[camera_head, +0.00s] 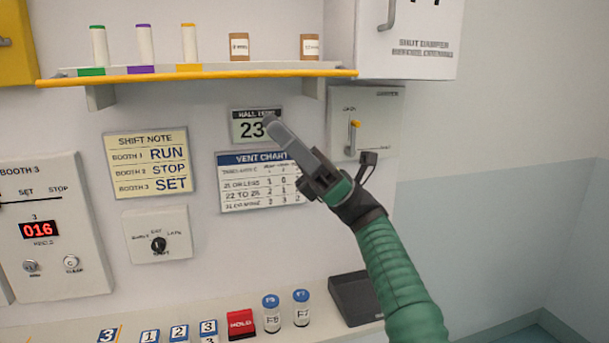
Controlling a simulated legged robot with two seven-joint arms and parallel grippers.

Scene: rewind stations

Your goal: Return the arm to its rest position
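My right arm (391,264), in a green sleeve, comes in from the lower right. It is raised in front of the wall. Its gripper (280,137) points up and to the left, its tip over the lower right of the hall temp display (247,127), which reads 23. The grey fingers overlap from this angle, so I cannot tell whether they are apart. No object shows in them. The gripper also covers part of the vent chart (246,184). I cannot tell whether it touches the wall. My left arm and gripper are out of view.
A shelf (215,74) with spools and small jars is above. A damper panel (375,130) with a lever is just right of the gripper. The ledge below holds numbered tiles, a red HOLD block (240,325), two blue-capped bottles and a dark tray (352,299). The right wall is bare.

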